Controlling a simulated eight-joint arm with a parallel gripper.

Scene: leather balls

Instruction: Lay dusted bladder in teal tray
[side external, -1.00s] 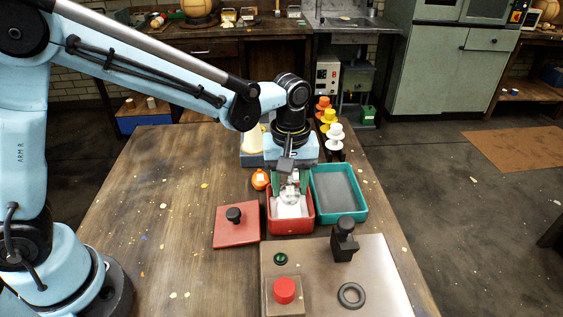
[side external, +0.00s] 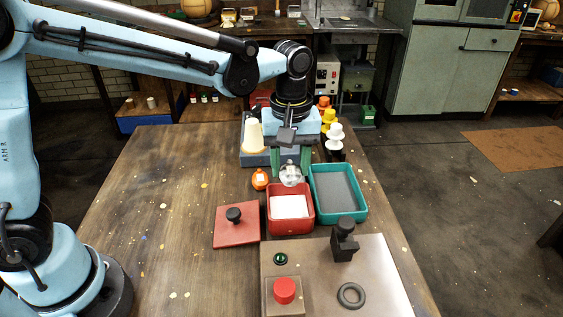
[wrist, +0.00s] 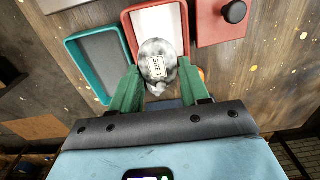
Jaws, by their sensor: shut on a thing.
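My gripper (side external: 291,172) has green fingers and is shut on the dusted bladder (side external: 291,176), a pale, greyish-white ball. In the wrist view the bladder (wrist: 158,62) carries a label reading "SIZE 1" and sits between the fingertips. In the side view it hangs above the back edge of the red tray (side external: 291,230), which holds a white sheet or layer. The teal tray (side external: 340,217) stands just right of the red tray. It has a grey floor and is empty; it also shows in the wrist view (wrist: 78,77).
A red lid (side external: 238,236) with a black knob lies left of the red tray. A small orange object (side external: 260,179) stands behind it. Stacked coloured spools (side external: 335,135) stand behind the teal tray. A metal plate (side external: 310,270) in front holds a red button and a black post.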

